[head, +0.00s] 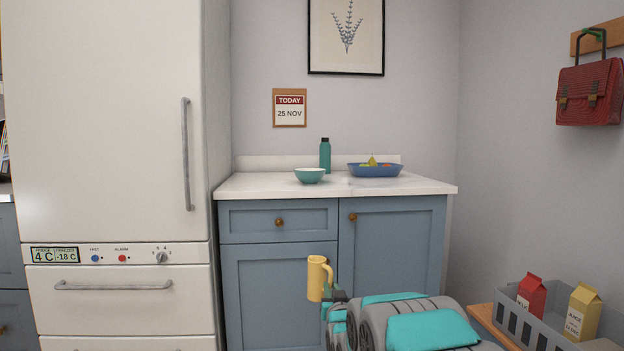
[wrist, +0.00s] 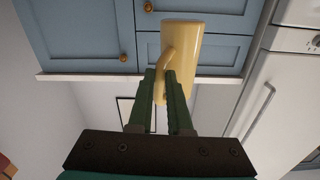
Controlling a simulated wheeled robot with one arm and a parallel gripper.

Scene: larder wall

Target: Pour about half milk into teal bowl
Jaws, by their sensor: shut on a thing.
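My gripper (head: 331,289) is shut on the handle of a tall yellow jug (head: 315,279). The jug is upright in front of the blue cabinet and below the counter top. The wrist view, which is upside down, also shows the jug (wrist: 187,55), with my gripper's fingers (wrist: 163,82) at its handle. What is inside the jug is hidden. The teal bowl (head: 310,175) stands on the white counter, above and behind the jug in the head view. A red carton that seems labelled milk (head: 531,297) stands in a grey crate at the lower right.
A teal bottle (head: 325,156) stands behind the bowl. A blue dish of fruit (head: 361,171) is to its right. The grey crate (head: 542,329) also holds a yellow juice carton (head: 582,312). A tall white fridge (head: 110,130) borders the counter (head: 250,187) on the left.

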